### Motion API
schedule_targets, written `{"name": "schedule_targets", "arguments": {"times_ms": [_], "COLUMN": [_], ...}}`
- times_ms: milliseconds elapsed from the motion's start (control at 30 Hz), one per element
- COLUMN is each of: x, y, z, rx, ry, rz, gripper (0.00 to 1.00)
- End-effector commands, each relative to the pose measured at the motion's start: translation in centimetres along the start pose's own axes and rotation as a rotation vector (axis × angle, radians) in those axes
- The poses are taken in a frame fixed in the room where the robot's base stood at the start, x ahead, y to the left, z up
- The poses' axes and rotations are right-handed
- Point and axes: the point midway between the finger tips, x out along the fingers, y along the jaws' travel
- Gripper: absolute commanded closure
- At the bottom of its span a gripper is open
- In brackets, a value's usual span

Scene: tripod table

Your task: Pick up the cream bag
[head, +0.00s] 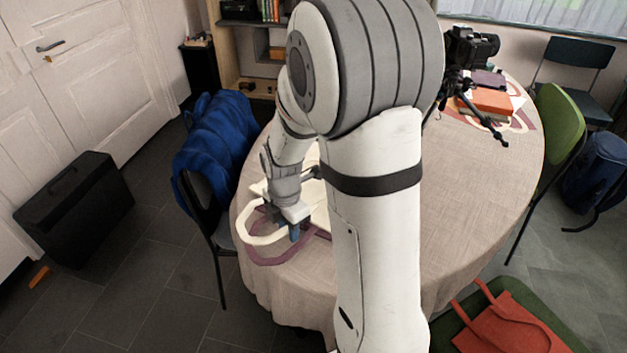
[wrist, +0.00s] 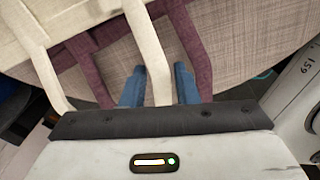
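The cream bag (head: 315,200) lies on the left side of the table, partly hidden behind my arm, with its handle loop toward the table's left edge. In the wrist view a cream handle strap (wrist: 147,45) runs down between the two blue fingertips of my gripper (wrist: 160,84). The fingers are apart, one on each side of this strap, with gaps visible. In the head view my gripper (head: 292,226) is low over the handle, pointing down. Another cream strap (wrist: 42,60) shows to the left.
A purple bag's straps (wrist: 192,48) lie by the cream ones, one just right of the right finger. A blue jacket hangs on a chair (head: 215,140) beside the table (head: 460,220). A camera on a small tripod (head: 468,48) and books (head: 492,99) stand at the back right.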

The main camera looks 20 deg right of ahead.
Motion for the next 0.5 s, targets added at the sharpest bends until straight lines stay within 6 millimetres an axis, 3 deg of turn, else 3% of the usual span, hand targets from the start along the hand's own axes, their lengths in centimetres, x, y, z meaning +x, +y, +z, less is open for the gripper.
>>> {"name": "schedule_targets", "arguments": {"times_ms": [200, 500], "x": [0.02, 0.00], "y": [-0.01, -0.02], "z": [0.03, 0.06], "rx": [0.001, 0.002], "ry": [0.000, 0.000], "rz": [0.000, 0.000], "gripper": [0.74, 0.99]}}
